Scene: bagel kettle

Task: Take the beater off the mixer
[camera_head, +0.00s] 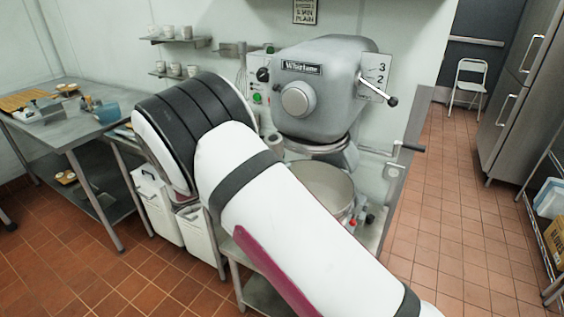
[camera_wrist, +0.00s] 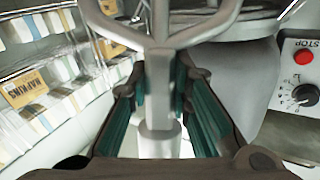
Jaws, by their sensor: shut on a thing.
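The mixer (camera_head: 325,85) is a large grey machine with a rounded head, with its metal bowl (camera_head: 325,182) below the head. In the head view my arm covers the lower left of the mixer, and neither my gripper nor the beater can be made out there. In the wrist view the beater (camera_wrist: 160,38) is a grey forked metal frame at the top, with its stem running down between the fingers. My gripper (camera_wrist: 161,88) has its teal-padded fingers closed on either side of that stem. I cannot tell whether the beater is still joined to the mixer.
A control panel with a red stop button (camera_wrist: 303,58) and a dial is at the right of the wrist view. Boxes on wire shelves (camera_wrist: 40,75) show at its left. A steel table (camera_head: 75,130) stands at the far left. The tiled floor (camera_head: 450,200) at right is clear.

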